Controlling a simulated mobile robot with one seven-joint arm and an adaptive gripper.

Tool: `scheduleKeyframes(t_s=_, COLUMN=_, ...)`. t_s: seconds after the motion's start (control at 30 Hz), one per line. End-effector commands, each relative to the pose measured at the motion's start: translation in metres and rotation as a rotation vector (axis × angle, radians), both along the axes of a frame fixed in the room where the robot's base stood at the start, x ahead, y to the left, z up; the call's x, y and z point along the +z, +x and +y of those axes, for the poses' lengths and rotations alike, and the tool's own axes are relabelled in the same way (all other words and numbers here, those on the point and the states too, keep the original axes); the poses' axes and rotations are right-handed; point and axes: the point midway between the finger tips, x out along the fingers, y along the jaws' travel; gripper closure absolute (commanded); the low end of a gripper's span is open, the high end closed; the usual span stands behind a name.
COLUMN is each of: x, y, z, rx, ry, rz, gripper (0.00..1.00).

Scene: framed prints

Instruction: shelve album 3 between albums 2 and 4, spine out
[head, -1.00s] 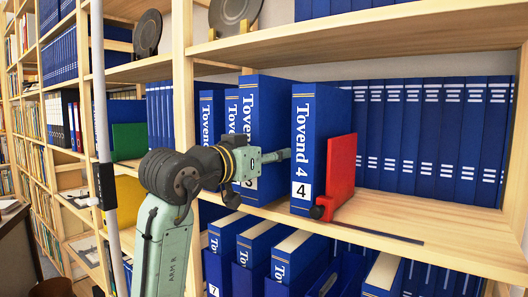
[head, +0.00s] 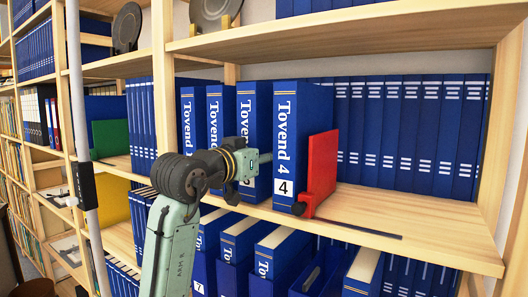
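Album 3 (head: 256,115), a blue binder with white "Tovend" lettering on its spine, stands upright on the middle shelf, spine out. Its number is largely hidden behind my gripper. Album 2 (head: 214,115) is to its left and album 4 (head: 300,120) to its right, its label reading 4. Album 3's spine is roughly in line with its neighbours. My gripper (head: 262,158) is in front of the lower half of album 3's spine, at or very near it. I cannot tell whether it touches, nor how its fingers are set.
A red bookend (head: 320,172) stands against the right of album 4. Album 1 (head: 188,112) is at the row's left. A wooden upright (head: 163,75) is left of the row. Bare shelf lies right of the bookend, with more blue binders (head: 425,135) behind.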

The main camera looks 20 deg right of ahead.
Motion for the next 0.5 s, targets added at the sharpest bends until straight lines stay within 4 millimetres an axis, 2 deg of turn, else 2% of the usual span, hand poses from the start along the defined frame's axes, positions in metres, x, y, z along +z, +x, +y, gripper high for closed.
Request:
scheduleKeyframes(t_s=0.33, x=0.0013, y=-0.001, z=0.0005, rx=0.0, ry=-0.004, rz=-0.005, gripper=1.0)
scheduleKeyframes(t_s=0.37, x=0.0013, y=-0.001, z=0.0005, rx=0.0, ry=-0.004, rz=-0.005, gripper=0.59)
scheduleKeyframes(t_s=0.5, x=0.0007, y=-0.0008, z=0.0004, rx=0.0, ry=-0.003, rz=-0.003, gripper=0.5)
